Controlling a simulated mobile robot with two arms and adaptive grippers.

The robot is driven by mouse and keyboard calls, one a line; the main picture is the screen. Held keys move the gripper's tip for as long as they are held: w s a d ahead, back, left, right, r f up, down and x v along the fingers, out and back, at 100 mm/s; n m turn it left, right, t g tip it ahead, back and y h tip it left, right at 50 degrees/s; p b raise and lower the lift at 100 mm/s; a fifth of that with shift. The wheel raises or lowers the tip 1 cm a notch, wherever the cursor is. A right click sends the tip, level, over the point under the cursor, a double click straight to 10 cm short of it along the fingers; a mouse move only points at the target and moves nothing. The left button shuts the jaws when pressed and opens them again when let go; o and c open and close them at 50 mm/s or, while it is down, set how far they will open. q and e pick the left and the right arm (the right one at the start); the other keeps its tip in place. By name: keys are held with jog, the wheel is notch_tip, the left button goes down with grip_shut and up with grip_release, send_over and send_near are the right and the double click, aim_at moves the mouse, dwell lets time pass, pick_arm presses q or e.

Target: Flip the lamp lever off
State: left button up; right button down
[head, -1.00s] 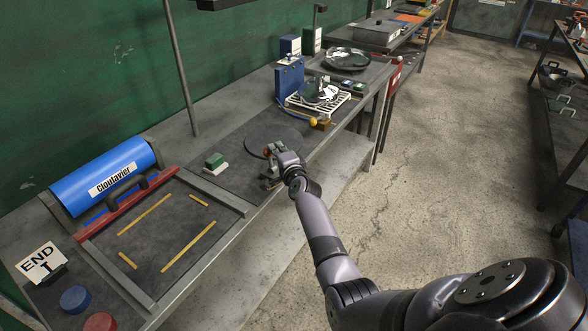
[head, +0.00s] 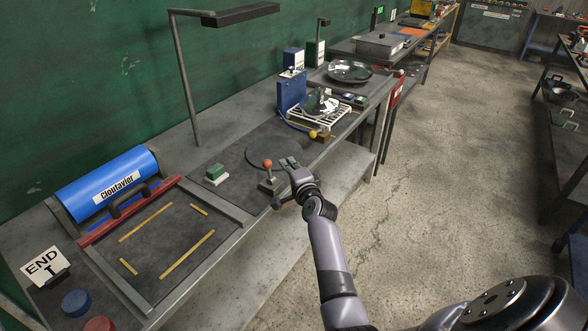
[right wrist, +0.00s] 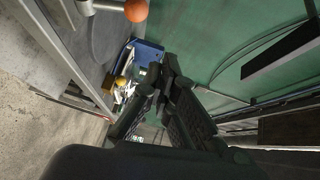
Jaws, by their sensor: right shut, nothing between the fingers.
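A lever with an orange ball knob (head: 267,163) stands on a small dark base (head: 268,185) near the bench's front edge. The knob also shows at the top of the right wrist view (right wrist: 136,10). The lamp (head: 240,14), a long dark head on a thin post, rises behind the bench. Its underside is hidden, so I cannot tell if it is lit. My right gripper (head: 287,163) is shut and empty, just right of the lever and apart from the knob. Its dark fingers fill the middle of the right wrist view (right wrist: 167,75). My left gripper is not in view.
A green-and-white block (head: 216,175) lies left of the lever. A dark round disc (head: 255,148) lies behind it. A white rack (head: 325,119) with a shiny plate and a blue box (head: 291,92) stand farther along. A blue cylinder (head: 90,187) is at left.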

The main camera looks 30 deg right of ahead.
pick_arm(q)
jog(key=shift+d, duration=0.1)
pick_arm(e)
jog(key=s, duration=0.1)
jog(key=s+r, duration=0.1)
jog(key=s, duration=0.2)
jog(key=shift+s+a+r, duration=0.3)
jog(key=shift+a+r, duration=0.05)
jog(key=shift+r, duration=0.05)
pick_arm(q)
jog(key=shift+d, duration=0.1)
